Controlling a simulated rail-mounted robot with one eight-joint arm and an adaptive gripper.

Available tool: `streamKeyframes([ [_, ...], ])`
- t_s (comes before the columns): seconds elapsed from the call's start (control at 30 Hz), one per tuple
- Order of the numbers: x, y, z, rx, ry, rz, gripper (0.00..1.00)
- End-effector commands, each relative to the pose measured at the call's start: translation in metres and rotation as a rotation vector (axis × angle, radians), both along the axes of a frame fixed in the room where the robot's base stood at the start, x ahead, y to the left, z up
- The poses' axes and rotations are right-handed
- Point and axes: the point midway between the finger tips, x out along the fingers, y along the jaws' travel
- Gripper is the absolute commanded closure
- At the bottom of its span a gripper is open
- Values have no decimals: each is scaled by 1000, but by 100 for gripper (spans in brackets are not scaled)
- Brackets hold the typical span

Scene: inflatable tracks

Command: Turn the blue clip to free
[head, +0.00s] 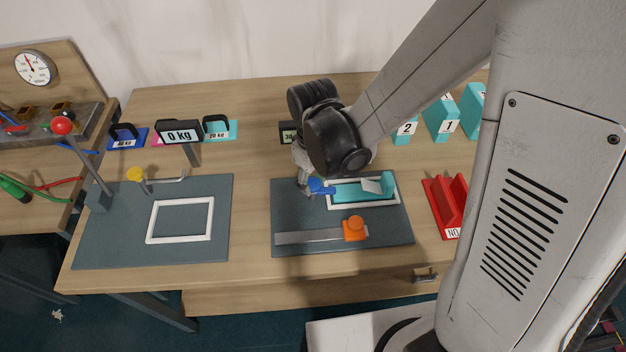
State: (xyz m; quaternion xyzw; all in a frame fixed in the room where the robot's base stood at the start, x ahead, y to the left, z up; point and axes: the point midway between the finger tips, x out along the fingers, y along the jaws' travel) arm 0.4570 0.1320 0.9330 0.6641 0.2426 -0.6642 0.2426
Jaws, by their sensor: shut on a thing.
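The blue clip (321,187) is at the left end of a teal piece (350,194) that lies in a white frame (404,203) on the right grey mat. My gripper (308,186) is over the clip's left side, pointing down, and is shut on the blue clip. My arm's dark wrist covers the area just above it. The fingertips are small here, and the clip's exact angle is hard to tell.
An orange block (355,228) sits on a grey strip (300,237) in front. A red holder (446,205) and numbered teal blocks (441,122) stand to the right. The left mat (120,240) carries a scale display (179,133) and an empty white frame (150,224).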

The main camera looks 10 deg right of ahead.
Motion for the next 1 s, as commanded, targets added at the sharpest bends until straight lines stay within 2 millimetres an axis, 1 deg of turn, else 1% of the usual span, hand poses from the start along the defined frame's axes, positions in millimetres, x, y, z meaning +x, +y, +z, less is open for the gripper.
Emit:
streamKeyframes([
  [0.27,0,0,-2,0,0,-163,96],
  [1.0,0,0,-2,0,0,-860,96],
])
